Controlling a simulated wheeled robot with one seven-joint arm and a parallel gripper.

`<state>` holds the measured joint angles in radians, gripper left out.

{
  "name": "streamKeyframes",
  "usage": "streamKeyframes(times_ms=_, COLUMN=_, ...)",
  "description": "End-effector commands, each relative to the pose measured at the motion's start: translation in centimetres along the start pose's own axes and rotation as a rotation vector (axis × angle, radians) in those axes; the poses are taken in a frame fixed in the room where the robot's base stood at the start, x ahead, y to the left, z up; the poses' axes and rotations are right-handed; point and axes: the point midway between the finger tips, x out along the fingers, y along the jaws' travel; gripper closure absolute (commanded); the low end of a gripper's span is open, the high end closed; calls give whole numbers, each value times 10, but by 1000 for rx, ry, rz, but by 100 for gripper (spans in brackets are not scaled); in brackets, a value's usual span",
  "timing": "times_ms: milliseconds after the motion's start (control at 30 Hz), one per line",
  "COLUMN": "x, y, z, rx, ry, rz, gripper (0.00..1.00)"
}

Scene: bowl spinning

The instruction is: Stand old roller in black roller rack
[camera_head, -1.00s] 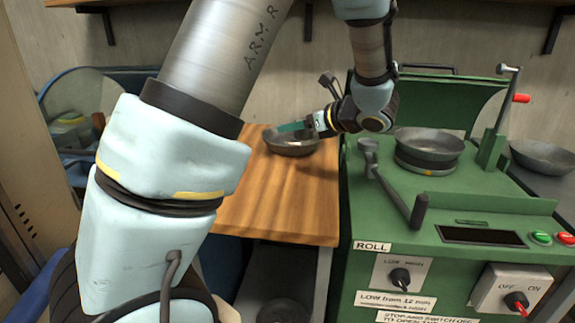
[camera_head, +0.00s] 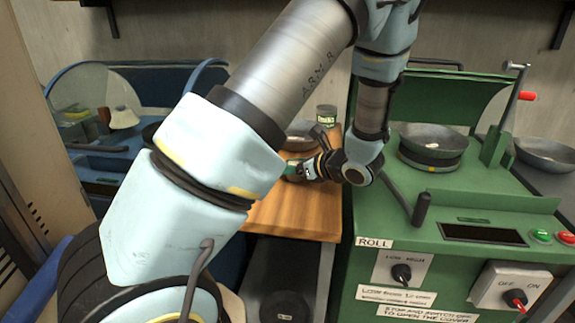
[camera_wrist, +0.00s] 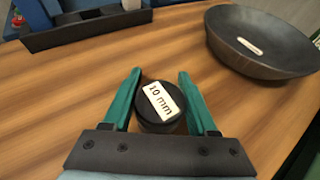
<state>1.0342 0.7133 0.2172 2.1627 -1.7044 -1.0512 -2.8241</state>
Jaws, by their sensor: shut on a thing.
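The roller is a short black cylinder with a white "10 mm" label on top (camera_wrist: 157,103). It stands between the teal fingers of my gripper (camera_wrist: 157,88) in the wrist view, and the fingers are shut on it. In the head view my gripper (camera_head: 293,170) is low over the wooden table, and the roller is hard to make out there. A long, low black holder, which looks like the roller rack (camera_wrist: 60,38), lies at the upper left of the wrist view. It is cut off by the frame edge.
A dark metal bowl (camera_wrist: 258,62) stands on the wooden table (camera_head: 290,222), right of my gripper in the wrist view. The green rolling machine (camera_head: 480,195) borders the table on the right, with a bowl on it (camera_head: 430,138). A can (camera_head: 326,115) stands at the back.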

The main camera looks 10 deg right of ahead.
Motion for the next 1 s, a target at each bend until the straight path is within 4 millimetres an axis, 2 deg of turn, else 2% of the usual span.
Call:
streamKeyframes(times_ms=467, x=2, y=0, z=-5, rx=-2, ry=-1, rz=-1, gripper=100)
streamKeyframes(times_ms=500, x=2, y=0, z=-5, rx=-1, ry=0, rz=0, gripper=38)
streamKeyframes(times_ms=733, x=2, y=0, z=-4, rx=-1, ry=0, rz=0, gripper=12)
streamKeyframes(times_ms=1000, x=2, y=0, z=-4, rx=-1, ry=0, rz=0, gripper=11)
